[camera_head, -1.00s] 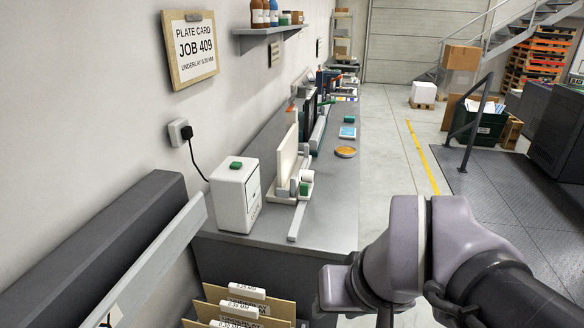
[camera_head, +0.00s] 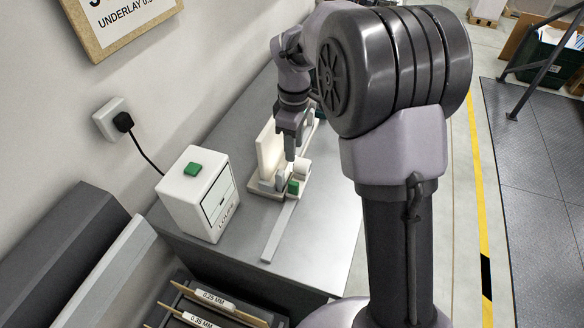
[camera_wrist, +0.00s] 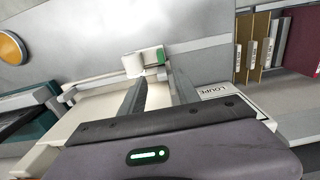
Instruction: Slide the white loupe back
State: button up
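The white loupe appears to be the small white cylinder with a green block (camera_head: 302,168) on the device on the bench. It also shows in the wrist view (camera_wrist: 144,63), just beyond the fingertips. A flat grey rail (camera_head: 279,232) runs from the device toward the bench's near end. An upright cream panel (camera_head: 269,150) stands on the left of the device. My gripper (camera_head: 289,155) points down over the device, close to the loupe. In the wrist view the fingers (camera_wrist: 155,88) are apart, with no object clearly gripped. Contact with the loupe cannot be told.
A white box (camera_head: 205,195) with a green top button and a LOUPE label stands left of the rail. Labelled boards (camera_head: 215,302) stand in a rack below the bench end. The bench surface right of the rail (camera_head: 325,215) is clear. An orange disc (camera_wrist: 12,47) lies farther off.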

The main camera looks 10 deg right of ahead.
aim_at(293, 183)
notch_tip(293, 183, down, 16)
jog(key=b, duration=0.4)
jog(key=shift+s+r, duration=0.15)
jog(key=shift+r, duration=0.05)
grip_shut()
dwell(0.9)
